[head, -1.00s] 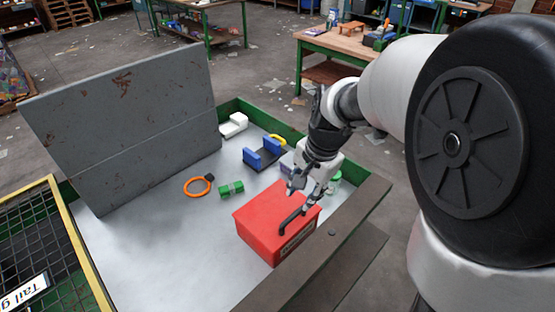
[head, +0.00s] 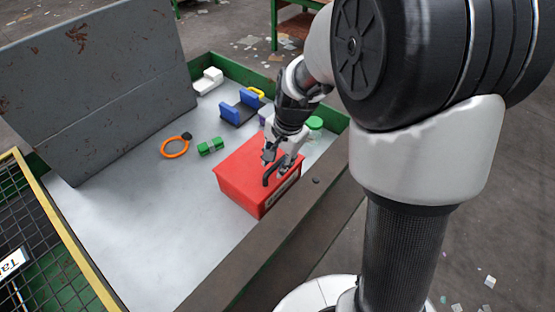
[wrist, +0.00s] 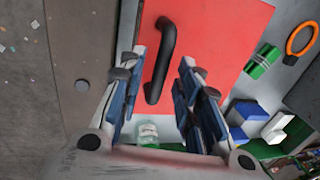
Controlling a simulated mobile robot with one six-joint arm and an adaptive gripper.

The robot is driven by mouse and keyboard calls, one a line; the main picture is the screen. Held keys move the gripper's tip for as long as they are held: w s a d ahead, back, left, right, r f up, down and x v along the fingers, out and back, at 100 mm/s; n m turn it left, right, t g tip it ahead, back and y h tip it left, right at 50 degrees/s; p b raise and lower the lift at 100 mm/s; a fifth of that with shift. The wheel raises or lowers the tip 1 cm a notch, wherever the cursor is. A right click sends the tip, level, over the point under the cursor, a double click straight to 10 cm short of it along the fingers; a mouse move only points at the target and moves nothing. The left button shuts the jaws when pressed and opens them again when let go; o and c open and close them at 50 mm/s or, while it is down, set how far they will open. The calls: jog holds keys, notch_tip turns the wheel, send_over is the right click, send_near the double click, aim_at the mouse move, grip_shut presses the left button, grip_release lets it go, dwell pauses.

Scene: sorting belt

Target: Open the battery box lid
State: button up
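The battery box (head: 238,180) is red and stands on the grey belt near its right wall. Its red lid (wrist: 215,30) looks flat and closed. A black bar handle (wrist: 164,60) sits on the lid near one edge; in the head view the handle (head: 268,175) is partly behind my fingers. My gripper (wrist: 160,80) is open, with a finger on either side of the handle's near end in the wrist view. I cannot tell whether the fingers touch the handle. In the head view my gripper (head: 277,168) is just over the lid.
A green-and-white battery (head: 210,147), an orange ring (head: 175,147), blue blocks (head: 238,107) and a white part (head: 208,81) lie on the belt (head: 130,215). A grey panel (head: 95,90) stands at left. A dark ledge (head: 290,240) runs beside the box.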

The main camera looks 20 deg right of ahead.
grip_shut()
jog(key=shift+r+p, duration=0.15)
jog(key=shift+p, duration=0.15)
dwell(0.4)
